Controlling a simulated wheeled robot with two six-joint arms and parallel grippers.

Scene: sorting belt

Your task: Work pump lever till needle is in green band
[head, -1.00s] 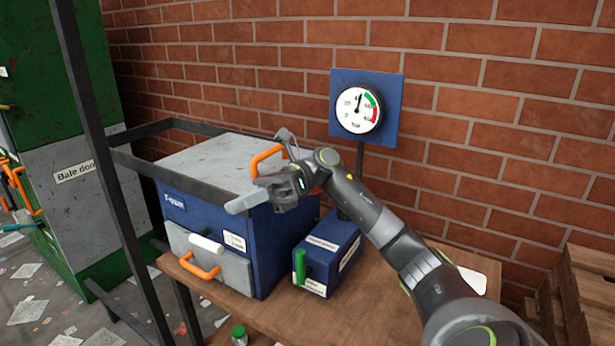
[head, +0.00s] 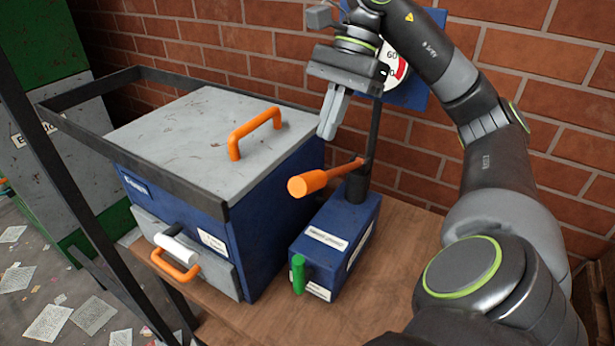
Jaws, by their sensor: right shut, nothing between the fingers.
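The pump (head: 333,244) is a blue box on the wooden bench, with a green handle (head: 298,274) on its front. Its orange pump lever (head: 325,178) points left and slightly toward me from the post. The gauge (head: 397,72) on its blue board is mostly hidden behind my right arm. Only part of the dial with a red band shows; needle and green band are hidden. My right gripper (head: 331,125) is shut and empty, pointing down above the lever and apart from it. My left gripper is not in view.
A large blue box (head: 272,190) with a grey lid and orange lid handle (head: 255,132) stands left of the pump, inside a dark metal frame (head: 95,140). A brick wall is behind. The bench (head: 375,290) is bare in front of the pump.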

